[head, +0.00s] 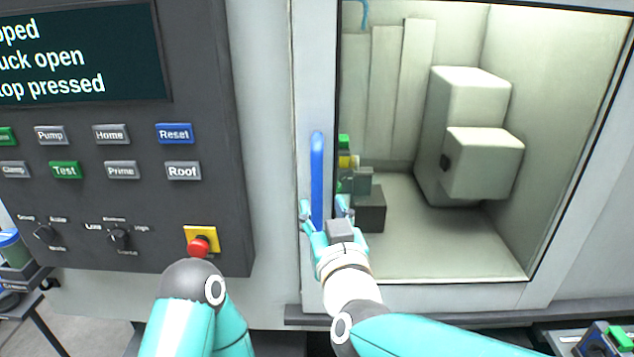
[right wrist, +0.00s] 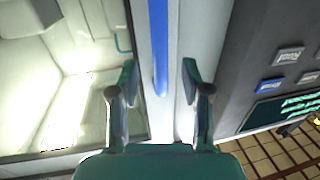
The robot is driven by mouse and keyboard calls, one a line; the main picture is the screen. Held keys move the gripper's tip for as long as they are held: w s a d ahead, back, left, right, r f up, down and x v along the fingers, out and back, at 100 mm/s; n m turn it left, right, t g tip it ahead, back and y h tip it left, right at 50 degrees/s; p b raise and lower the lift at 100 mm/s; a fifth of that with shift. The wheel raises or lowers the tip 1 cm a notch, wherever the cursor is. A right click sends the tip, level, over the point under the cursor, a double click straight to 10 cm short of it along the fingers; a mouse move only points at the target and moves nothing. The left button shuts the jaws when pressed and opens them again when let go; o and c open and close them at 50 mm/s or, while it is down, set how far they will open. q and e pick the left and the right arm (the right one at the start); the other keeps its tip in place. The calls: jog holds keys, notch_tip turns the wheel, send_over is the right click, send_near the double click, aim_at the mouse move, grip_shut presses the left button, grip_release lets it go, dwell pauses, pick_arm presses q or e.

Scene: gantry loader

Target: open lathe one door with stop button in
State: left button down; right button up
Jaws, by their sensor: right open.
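The lathe door (head: 302,60) has a large window and a vertical blue handle (head: 317,165) on its left edge. My right gripper (head: 326,208) is open, with one finger on each side of the handle's lower part. In the right wrist view, the handle (right wrist: 158,45) runs between the two spread fingers (right wrist: 158,75); I cannot tell whether they touch it. The red stop button (head: 198,246) sits on a yellow plate at the panel's lower right. The display (head: 80,55) reads "top pressed" in its last visible line. My left arm is below the button; its gripper is not visible.
The grey control panel (head: 215,110) with several buttons and knobs is left of the door. Behind the window are a pale blocky machine part (head: 465,100) and a dark block (head: 370,212). A ledge (head: 560,312) runs below the door.

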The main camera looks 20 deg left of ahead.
aim_at(318, 193)
jog(key=p+x, duration=0.2)
jog(key=x, duration=0.4)
jog(key=shift+w+a, duration=0.2)
jog(key=shift+w, duration=0.15)
grip_shut()
